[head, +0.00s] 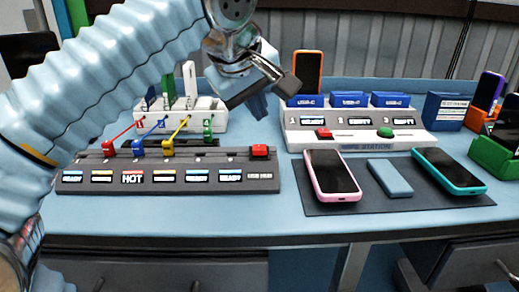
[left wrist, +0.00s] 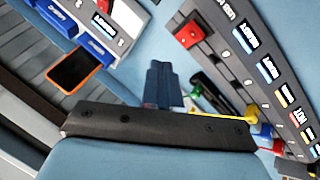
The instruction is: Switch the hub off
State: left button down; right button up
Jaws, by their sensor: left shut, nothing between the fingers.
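The hub is a dark grey strip (head: 165,183) on the blue table, with a row of small lit labels along its front. A red switch (head: 261,151) sits at its right end. The hub (left wrist: 232,50) and the red switch (left wrist: 188,34) also show in the left wrist view. My right gripper is not in view.
A white station (head: 355,140) with blue blocks, a red button and a green button stands right of the hub. Phones lie on a dark mat (head: 390,205) before it. A white charger block (head: 205,118) is behind the hub. The table front is clear.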

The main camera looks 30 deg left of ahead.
aim_at(257, 150)
pick_arm(q)
jog(key=shift+s+d+f+b, duration=0.15)
jog(key=shift+f+b, duration=0.45)
jog(key=shift+f, duration=0.35)
jog(key=shift+s+d+f+b, duration=0.15)
jog(key=shift+f+b, duration=0.45)
jog(key=shift+f, duration=0.35)
jog(key=shift+a+f, duration=0.1)
dwell(0.5)
jog(key=shift+f+b, duration=0.3)
jog(key=shift+s+f+b, duration=0.1)
jog(key=shift+f+b, duration=0.2)
jog(key=shift+f, duration=0.05)
dwell(0.5)
jog(key=shift+r, duration=0.1)
jog(key=shift+r+p, duration=0.75)
jog(key=shift+p, duration=0.2)
jog(key=shift+w+a+r+p, duration=0.1)
jog(key=shift+w+r+p, duration=0.05)
jog(key=shift+r+p, duration=0.4)
jog(key=shift+w+r+p, duration=0.15)
jog(key=shift+r+p, duration=0.2)
jog(key=shift+r, duration=0.3)
jog(key=shift+w+a+r, duration=0.1)
jog(key=shift+r, duration=0.55)
jog(key=shift+w+a+r, duration=0.1)
jog(key=shift+r, duration=0.5)
